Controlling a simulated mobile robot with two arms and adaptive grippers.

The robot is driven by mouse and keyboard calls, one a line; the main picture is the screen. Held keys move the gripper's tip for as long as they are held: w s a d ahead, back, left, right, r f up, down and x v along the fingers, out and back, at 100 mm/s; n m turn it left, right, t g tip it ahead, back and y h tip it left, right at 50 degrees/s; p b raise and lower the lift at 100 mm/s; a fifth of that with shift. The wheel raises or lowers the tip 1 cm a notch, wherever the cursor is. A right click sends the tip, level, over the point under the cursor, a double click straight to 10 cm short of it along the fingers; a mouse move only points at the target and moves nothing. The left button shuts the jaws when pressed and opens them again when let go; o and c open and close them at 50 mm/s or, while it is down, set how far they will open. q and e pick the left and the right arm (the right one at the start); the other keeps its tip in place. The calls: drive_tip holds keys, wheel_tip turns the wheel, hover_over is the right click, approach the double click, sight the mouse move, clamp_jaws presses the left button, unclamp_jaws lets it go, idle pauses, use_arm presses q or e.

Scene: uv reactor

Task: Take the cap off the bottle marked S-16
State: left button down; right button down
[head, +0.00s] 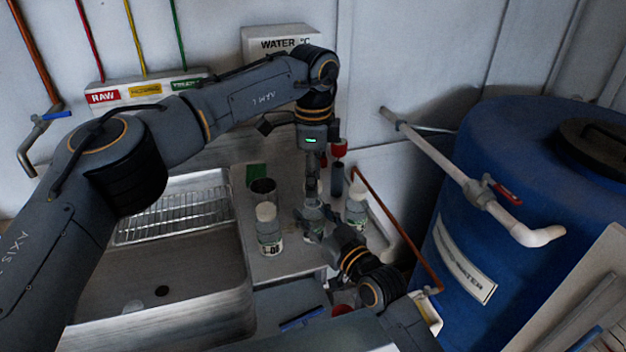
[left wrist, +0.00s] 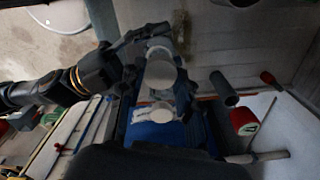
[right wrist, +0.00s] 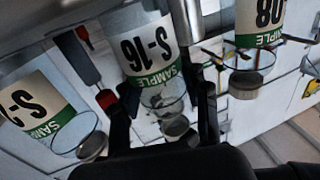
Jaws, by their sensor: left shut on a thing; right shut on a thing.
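The bottle marked S-16 (right wrist: 148,50) stands between the fingers of my right gripper (right wrist: 163,95), which is shut on it. In the right wrist view it appears upside down, its white label with a green band facing me. In the head view the bottle (head: 312,211) is partly hidden by both grippers. My left gripper (head: 311,193) reaches down from above and is shut at the bottle's top, on its cap. A white round top (left wrist: 160,75) shows in the left wrist view. I cannot tell whether the cap is still seated.
A white-capped bottle ending in 08 (head: 268,238) stands left of S-16, and another white-capped bottle (head: 356,208) stands right. A dark cup (head: 263,188) is behind. A sink (head: 170,300) lies left; a blue barrel (head: 500,180) and pale pipe (head: 455,172) are right.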

use_arm(q)
wheel_tip(320, 180, up, 4)
drive_tip(key=shift+f, duration=0.25)
use_arm(e)
drive_tip(key=c, duration=0.6)
unclamp_jaws()
